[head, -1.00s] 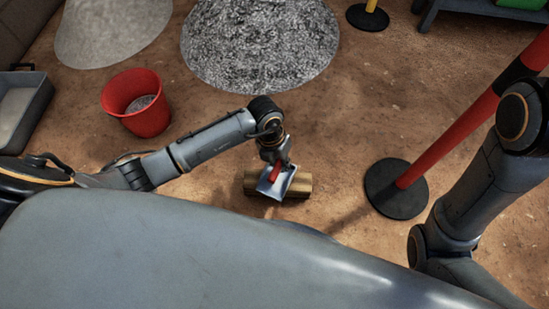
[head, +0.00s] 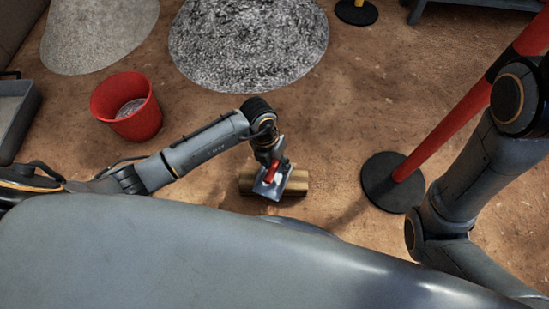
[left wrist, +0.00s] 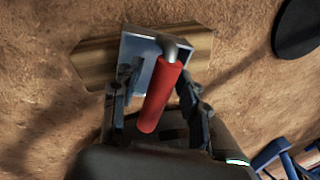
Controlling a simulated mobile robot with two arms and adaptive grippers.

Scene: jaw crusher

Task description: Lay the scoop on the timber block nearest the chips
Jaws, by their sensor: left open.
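The scoop (head: 270,189) has a grey metal pan and a red handle. Its pan lies over the timber block (head: 298,182), a short wooden piece on the dirt floor. In the left wrist view the scoop's red handle (left wrist: 160,97) points back toward me, and the block (left wrist: 97,62) shows on both sides of the pan. My left gripper (head: 268,160) is at the handle, its fingers apart on either side of it in the left wrist view (left wrist: 155,100). The chips (head: 248,45) may be the grey speckled heap at the top. My right gripper is out of view.
A red bucket (head: 127,107) stands at the left, with a grey tray (head: 18,115) beyond it. A paler heap (head: 100,35) is at the top left. A red post on a black round base (head: 390,182) stands right of the block. Open dirt lies between.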

